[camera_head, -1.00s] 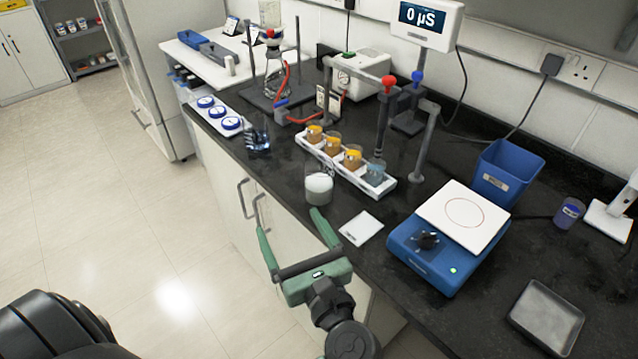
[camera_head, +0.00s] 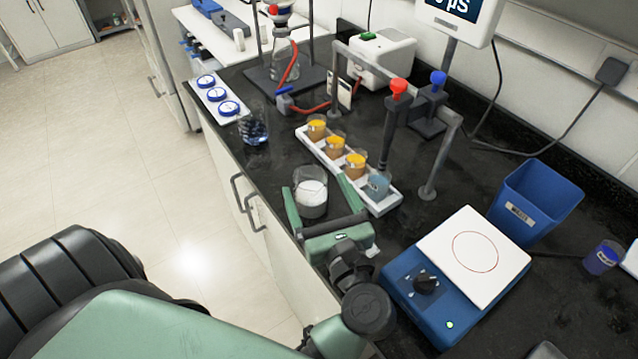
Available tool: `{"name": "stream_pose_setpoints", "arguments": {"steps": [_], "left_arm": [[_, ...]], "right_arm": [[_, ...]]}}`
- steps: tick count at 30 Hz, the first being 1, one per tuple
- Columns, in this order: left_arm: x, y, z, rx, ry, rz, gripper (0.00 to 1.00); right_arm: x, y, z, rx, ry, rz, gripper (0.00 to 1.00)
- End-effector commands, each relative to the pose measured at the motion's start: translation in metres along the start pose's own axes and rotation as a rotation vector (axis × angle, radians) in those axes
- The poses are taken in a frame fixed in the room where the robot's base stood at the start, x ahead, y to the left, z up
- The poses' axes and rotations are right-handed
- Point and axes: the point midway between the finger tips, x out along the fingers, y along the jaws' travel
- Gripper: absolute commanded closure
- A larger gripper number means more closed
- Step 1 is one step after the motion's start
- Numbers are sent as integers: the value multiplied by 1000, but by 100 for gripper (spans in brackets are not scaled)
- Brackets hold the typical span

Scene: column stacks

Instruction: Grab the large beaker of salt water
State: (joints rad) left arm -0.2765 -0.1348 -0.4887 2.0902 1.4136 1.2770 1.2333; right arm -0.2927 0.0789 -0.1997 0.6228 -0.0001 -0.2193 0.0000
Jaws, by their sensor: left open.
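The large beaker (camera_head: 311,194) stands upright on the black bench near its front edge. It is clear, with a whitish layer showing inside. My left gripper (camera_head: 316,192) is open, with one green finger on each side of the beaker. The frames do not show whether the fingers touch the glass. The gripper's palm is in front of the beaker, on the side nearer to me. My right gripper is not in view.
A white rack (camera_head: 385,205) with several small beakers stands close behind and right of the large beaker. A blue hotplate stirrer (camera_head: 435,300) is to the right. A metal stand (camera_head: 440,160) rises behind the rack.

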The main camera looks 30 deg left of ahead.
Motion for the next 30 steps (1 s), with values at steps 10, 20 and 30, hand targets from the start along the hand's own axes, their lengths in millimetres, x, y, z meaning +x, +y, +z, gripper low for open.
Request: {"name": "stream_pose_setpoints", "arguments": {"steps": [10,20,30], "left_arm": [[43,-2,2,4,-5,0,13],[74,-3,-5,0,0,0,13],[74,-3,-6,0,1,0,61]], "right_arm": [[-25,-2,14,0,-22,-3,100],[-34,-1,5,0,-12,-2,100],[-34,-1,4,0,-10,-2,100]]}}
